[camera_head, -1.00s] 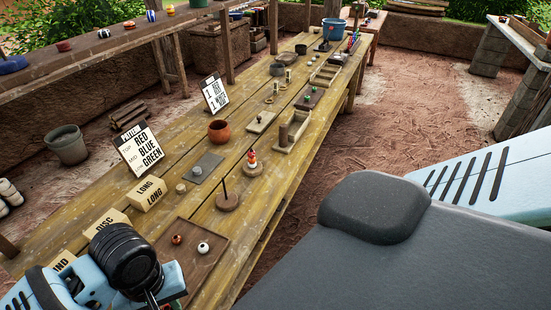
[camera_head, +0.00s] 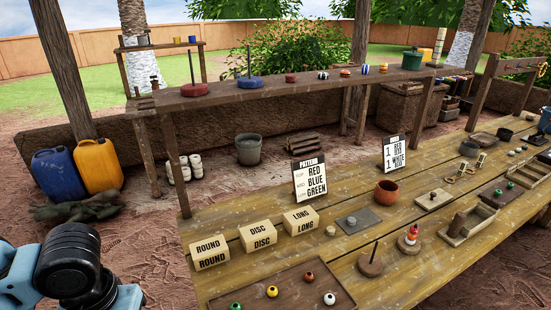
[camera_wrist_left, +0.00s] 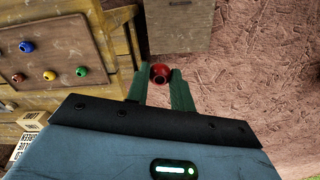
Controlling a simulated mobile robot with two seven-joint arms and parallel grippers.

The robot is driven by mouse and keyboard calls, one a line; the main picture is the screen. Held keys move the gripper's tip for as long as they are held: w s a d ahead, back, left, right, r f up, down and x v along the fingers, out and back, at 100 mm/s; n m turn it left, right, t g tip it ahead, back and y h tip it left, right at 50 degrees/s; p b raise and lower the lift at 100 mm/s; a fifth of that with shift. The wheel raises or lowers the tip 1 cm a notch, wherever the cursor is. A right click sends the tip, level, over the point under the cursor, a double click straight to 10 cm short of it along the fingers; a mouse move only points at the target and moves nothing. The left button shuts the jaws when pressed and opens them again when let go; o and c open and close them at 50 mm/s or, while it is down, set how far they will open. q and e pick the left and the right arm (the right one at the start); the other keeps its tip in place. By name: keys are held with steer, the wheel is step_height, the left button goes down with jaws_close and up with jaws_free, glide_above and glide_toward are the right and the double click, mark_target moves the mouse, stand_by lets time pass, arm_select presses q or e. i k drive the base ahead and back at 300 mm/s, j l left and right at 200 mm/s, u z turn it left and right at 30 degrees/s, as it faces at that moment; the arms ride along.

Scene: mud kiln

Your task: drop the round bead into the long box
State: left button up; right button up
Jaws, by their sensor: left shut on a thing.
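My left gripper (camera_wrist_left: 160,82) is shut on a red round bead (camera_wrist_left: 160,73) with a dark hole, held between green fingertips in the left wrist view. The bead is held over reddish ground, clear of the table. In the head view only my left arm's dark wrist shows at lower left; the fingers and held bead are hidden. The long box (camera_head: 301,221), a pale block-like box labelled LONG, stands on the table, right of the disc box (camera_head: 258,236) and the round box (camera_head: 211,252). My right gripper is not in view.
A brown tray (camera_head: 290,271) at the table's front holds several beads, including a red one (camera_head: 309,276) and a white one (camera_head: 329,299). A pattern sign (camera_head: 310,179) stands behind the long box. A grey plate (camera_head: 357,220) and a peg stand (camera_head: 371,265) are to its right.

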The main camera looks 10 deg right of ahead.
mark_target(467, 226)
steer(key=z, duration=1.6)
